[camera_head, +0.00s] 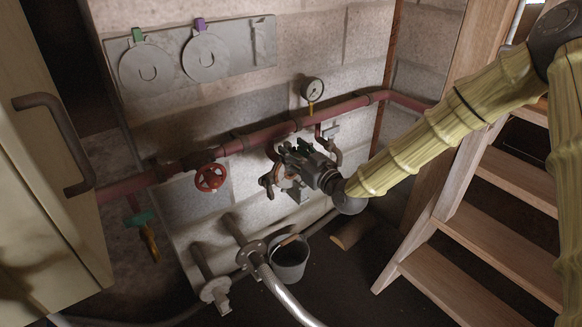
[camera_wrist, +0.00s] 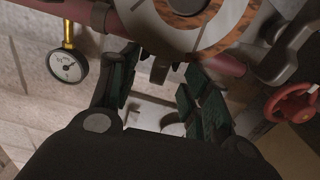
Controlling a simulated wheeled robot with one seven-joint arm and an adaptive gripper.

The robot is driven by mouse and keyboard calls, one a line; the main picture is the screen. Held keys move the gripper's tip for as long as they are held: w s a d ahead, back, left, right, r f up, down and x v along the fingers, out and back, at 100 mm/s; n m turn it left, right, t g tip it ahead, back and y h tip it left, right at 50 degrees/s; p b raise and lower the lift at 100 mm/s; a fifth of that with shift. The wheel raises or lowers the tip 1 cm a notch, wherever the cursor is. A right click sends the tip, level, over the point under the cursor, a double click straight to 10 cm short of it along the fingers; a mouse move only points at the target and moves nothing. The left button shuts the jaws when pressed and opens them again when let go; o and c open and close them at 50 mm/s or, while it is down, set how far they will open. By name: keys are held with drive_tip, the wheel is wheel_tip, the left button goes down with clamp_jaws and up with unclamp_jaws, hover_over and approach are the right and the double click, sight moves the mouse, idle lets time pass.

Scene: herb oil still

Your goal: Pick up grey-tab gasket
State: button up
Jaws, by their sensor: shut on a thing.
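My gripper (camera_head: 305,158) is in front of the wall pipework in the head view, below the pressure gauge. In the wrist view its two green-padded fingers (camera_wrist: 160,90) are closed on a small dark tab (camera_wrist: 160,70). A grey disc (camera_wrist: 240,22) with a rusty brown ring behind or within it lies just beyond the fingertips, cut by the top edge. I take tab and disc as the grey-tab gasket; its tab colour is hard to tell. In the head view my gripper mostly hides it. Whether the disc touches the pipe flange, I cannot tell.
A hanging board (camera_head: 240,47) holds a green-tab gasket (camera_head: 146,66) and a purple-tab gasket (camera_head: 205,56). A red pipe (camera_head: 262,134) with a red handwheel (camera_head: 210,177) and gauge (camera_head: 313,90) crosses the wall. A bucket (camera_head: 290,262) stands below; wooden stairs (camera_head: 470,240) are right.

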drive_tip(key=shift+f, duration=0.3)
drive_tip(key=shift+r, duration=0.55)
drive_tip(key=shift+c, duration=1.2)
wheel_tip(320, 180, up, 17)
drive_tip(key=shift+f+p, duration=0.2)
drive_tip(key=shift+p, duration=1.05)
clamp_jaws()
drive_tip(key=shift+r+p, duration=1.35)
drive_tip(key=shift+r, duration=1.15)
